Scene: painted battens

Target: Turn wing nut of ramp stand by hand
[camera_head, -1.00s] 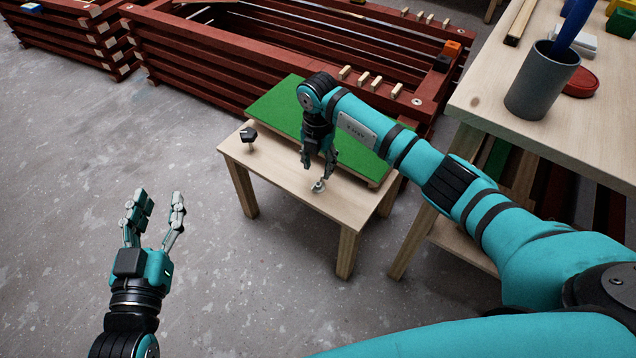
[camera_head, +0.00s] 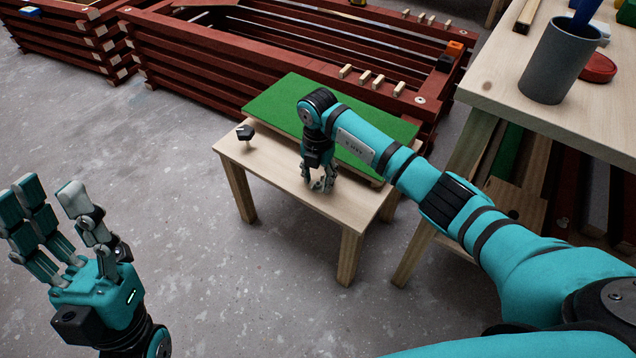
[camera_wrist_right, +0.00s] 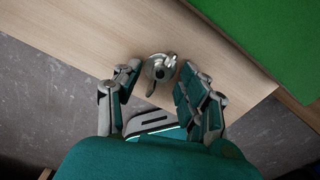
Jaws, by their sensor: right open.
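The ramp stand (camera_head: 240,166) is a low wooden table with a green board (camera_head: 283,108) on its top. A metal wing nut (camera_wrist_right: 158,70) sits on the bare wood near the front edge, best seen in the right wrist view. My right gripper (camera_head: 320,188) points down over that spot; in the right wrist view its fingers (camera_wrist_right: 152,88) are open on either side of the wing nut, with visible gaps. In the head view the fingers mostly hide the nut. My left gripper (camera_head: 55,208) is open and empty at the lower left, over the floor.
Red batten stacks (camera_head: 200,60) lie behind. A workbench (camera_head: 497,92) at the right carries a grey cup (camera_head: 553,65) and a red lid (camera_head: 598,68). The floor in front is clear.

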